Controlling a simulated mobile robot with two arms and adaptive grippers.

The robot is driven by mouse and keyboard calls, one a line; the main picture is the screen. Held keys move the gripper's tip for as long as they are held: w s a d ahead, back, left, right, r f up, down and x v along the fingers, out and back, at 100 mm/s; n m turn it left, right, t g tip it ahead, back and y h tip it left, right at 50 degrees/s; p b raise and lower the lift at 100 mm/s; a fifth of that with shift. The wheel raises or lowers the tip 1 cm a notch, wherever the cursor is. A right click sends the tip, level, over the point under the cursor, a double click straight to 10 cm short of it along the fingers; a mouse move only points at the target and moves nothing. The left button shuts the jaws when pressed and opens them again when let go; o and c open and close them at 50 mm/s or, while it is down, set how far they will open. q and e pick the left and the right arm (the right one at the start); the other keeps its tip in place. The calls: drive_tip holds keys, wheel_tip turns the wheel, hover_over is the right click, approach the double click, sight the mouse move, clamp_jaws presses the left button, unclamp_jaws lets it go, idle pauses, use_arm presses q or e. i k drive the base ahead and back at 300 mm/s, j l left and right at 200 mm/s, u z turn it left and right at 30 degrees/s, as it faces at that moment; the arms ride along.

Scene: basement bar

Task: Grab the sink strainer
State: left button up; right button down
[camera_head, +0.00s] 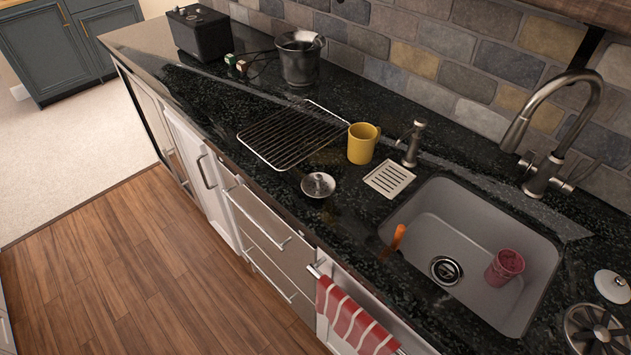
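A small round metal piece with a raised centre (318,184), which looks like the sink strainer, lies on the black counter. It is in front of the yellow mug and just right of the wire rack's near corner. Nothing covers it. The sink's drain (446,270) shows a round metal fitting in the basin floor; I cannot tell whether a loose strainer sits in it. Neither of my grippers is in view.
A wire rack (292,137), yellow mug (362,143), soap dispenser (411,143) and white slotted tray (389,179) surround it. The grey sink (420,230) holds a red cup (504,267) and an orange item (398,236). A striped towel (350,318) hangs in front.

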sight(316, 184)
drive_tip(key=i+j+z, duration=0.1)
drive_tip(key=z, duration=0.85)
drive_tip(key=j+z, duration=0.35)
drive_tip(key=j, duration=0.15)
drive_tip(key=j+z, duration=0.3)
drive_tip(key=j, duration=0.25)
drive_tip(key=k+j+z, duration=0.15)
drive_tip(key=j+z, duration=0.2)
drive_tip(key=j, duration=0.15)
